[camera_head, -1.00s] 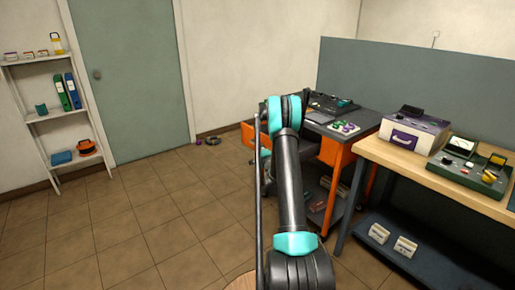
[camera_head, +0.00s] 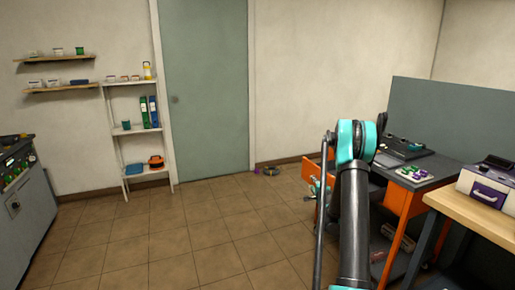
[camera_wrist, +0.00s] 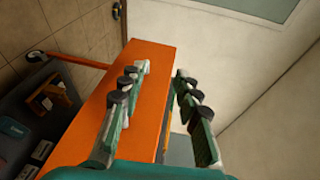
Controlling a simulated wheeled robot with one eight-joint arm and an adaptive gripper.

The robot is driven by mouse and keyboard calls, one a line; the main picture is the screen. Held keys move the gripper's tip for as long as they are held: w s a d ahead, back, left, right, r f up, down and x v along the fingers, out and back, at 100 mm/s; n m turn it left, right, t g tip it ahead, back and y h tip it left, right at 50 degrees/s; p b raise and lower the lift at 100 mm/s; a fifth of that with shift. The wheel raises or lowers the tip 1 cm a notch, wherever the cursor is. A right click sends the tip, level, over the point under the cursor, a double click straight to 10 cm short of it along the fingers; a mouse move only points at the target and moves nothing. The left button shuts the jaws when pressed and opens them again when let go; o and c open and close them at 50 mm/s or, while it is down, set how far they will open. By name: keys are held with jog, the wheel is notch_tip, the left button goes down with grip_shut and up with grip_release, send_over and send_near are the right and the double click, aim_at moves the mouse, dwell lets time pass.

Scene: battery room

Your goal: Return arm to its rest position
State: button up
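My arm (camera_head: 354,215), black with teal joints, rises in the right half of the head view. My gripper (camera_head: 318,188) shows there only as a small teal part beside the orange drawer (camera_head: 309,168), partly behind the arm. In the wrist view my gripper (camera_wrist: 161,72) has its two green, black-knobbed fingers spread apart, with nothing held between them. An orange panel (camera_wrist: 150,60) lies behind and beside the left finger. I cannot tell whether they touch.
A dark-topped cart (camera_head: 437,172) with orange sides stands right of the arm. A wooden bench (camera_head: 480,215) with a purple-and-white box (camera_head: 487,182) is nearer. A white shelf rack (camera_head: 133,140) and a grey cabinet (camera_head: 22,215) stand left. The tiled floor between is clear.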

jog(key=s+a+r+n+g+y, duration=0.1)
jog(key=s+a+r+n+g, duration=0.3)
jog(key=s+a, duration=0.45)
jog(key=s+a+r+n+g+y, duration=0.2)
jog(key=s+a+r+n, duration=0.3)
jog(key=s, duration=0.6)
jog(key=s+f+n+g+h, duration=0.1)
jog(key=s+f+n+g, duration=0.1)
jog(key=s, duration=0.9)
jog(key=s+f+n+g+h, duration=0.1)
jog(key=s+f+n+g, duration=0.1)
jog(key=s, duration=0.9)
jog(key=s+f+n+g+h, duration=0.2)
jog(key=s+f+n, duration=0.1)
jog(key=s, duration=0.8)
jog(key=shift+n, duration=0.8)
